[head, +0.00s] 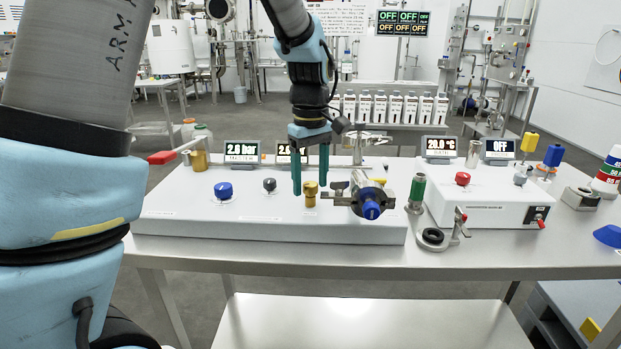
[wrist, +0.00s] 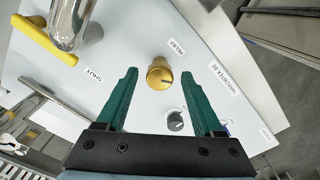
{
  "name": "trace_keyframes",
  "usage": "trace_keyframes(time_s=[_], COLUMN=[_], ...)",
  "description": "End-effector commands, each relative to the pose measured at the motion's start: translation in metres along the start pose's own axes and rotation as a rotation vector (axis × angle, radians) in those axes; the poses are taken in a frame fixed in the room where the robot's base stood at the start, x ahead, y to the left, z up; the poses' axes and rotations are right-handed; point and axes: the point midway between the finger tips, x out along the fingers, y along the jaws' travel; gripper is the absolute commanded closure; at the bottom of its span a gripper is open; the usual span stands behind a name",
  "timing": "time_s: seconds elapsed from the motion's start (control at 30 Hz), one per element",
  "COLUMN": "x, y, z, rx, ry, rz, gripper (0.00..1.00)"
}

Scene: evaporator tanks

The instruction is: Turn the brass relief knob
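The brass relief knob (head: 311,193) stands on the front panel of the white console. It is a small gold cylinder. In the wrist view the brass knob (wrist: 159,75) shows from above, with a dark line on its top and a "RELIEF" label beside it. My gripper (head: 311,186) points down at the console. In the wrist view my gripper (wrist: 162,82) has its two green fingers spread wide, with nothing between them touching. The knob lies between and just past the fingertips in that view. I cannot tell the exact height of the fingertips above the panel.
A blue knob (head: 223,190) and a dark grey knob (head: 269,185) sit left of the brass knob. A metal valve with a blue end (head: 371,209) stands close on its right. A red-handled lever (head: 163,157) is at the back left. A white box (head: 490,195) stands at right.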

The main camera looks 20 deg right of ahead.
Motion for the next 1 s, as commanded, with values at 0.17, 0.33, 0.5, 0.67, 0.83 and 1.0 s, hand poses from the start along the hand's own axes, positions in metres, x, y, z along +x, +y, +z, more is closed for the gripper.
trace_keyframes(time_s=[0.17, 0.33, 0.5, 0.67, 0.83, 1.0], x=[-0.0002, -0.0003, -0.0003, -0.0003, -0.0004, -0.0007], y=[0.0000, -0.0001, -0.0002, -0.0003, -0.0004, -0.0006], z=[0.0000, 0.0000, 0.0000, 0.0000, -0.0001, -0.0005], rx=[0.000, 0.000, 0.000, 0.000, 0.004, 0.039], ry=[0.000, 0.000, 0.000, 0.000, 0.000, 0.000], rz=[0.000, 0.000, -0.001, -0.001, -0.001, -0.002], gripper=[0.53, 0.72, 0.91, 1.00, 1.00, 1.00])
